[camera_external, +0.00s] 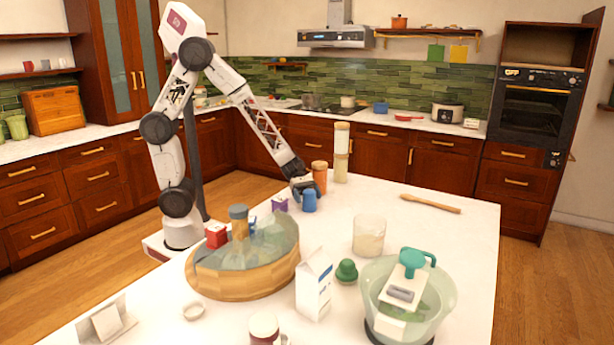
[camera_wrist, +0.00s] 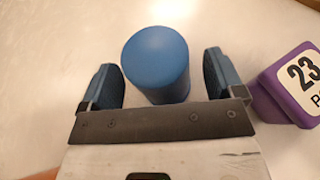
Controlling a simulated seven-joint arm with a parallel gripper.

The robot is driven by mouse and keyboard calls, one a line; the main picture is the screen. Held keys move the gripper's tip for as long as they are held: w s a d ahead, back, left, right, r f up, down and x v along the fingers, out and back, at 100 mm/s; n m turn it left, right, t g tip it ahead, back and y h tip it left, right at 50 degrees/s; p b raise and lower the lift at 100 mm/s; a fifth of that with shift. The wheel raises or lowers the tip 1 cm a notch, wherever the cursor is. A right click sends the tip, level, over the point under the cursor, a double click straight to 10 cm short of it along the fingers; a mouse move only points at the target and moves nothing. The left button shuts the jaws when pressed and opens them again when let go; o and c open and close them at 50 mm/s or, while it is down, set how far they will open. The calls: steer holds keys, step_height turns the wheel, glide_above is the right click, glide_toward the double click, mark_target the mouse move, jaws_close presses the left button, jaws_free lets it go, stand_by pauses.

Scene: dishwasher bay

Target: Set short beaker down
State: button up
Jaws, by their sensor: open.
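A short blue cylinder (camera_external: 309,201), which seems to be the short beaker, stands upright on the white island top. In the wrist view the blue cylinder (camera_wrist: 156,64) sits between the two fingers of my gripper (camera_wrist: 166,80), with a gap on each side. My gripper (camera_external: 302,188) is open and low over the counter, right at the blue cylinder in the external view. The cylinder's lower part is partly hidden by my gripper's palm in the wrist view.
A purple block (camera_wrist: 297,84) marked 23 lies just right of my gripper; it also shows in the external view (camera_external: 280,203). An orange jar (camera_external: 319,178) and a tall clear-and-tan container (camera_external: 341,152) stand close behind. A large wooden-sided bowl (camera_external: 245,277) is in front. The counter right of the cylinder is clear.

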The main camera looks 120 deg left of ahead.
steer(key=shift+v, duration=5.55)
steer(key=s+d+r+m+g, duration=0.2)
steer(key=d+r+m+g, duration=0.15)
steer(key=d+m, duration=0.45)
steer(key=s+d+r+m+g, duration=0.2)
steer(key=d+m+g, duration=0.25)
steer(key=d, duration=0.65)
steer(key=s+d+r+m+y, duration=0.3)
steer(key=s+d+m, duration=0.2)
steer(key=m, duration=0.3)
steer(key=s+d+r+m+y, duration=0.3)
steer(key=s+d+m+y, duration=0.1)
steer(key=s+m, duration=0.4)
steer(key=shift+d+r+m+g, duration=0.3)
steer(key=shift+d+r+m, duration=0.15)
steer(key=shift+d, duration=0.4)
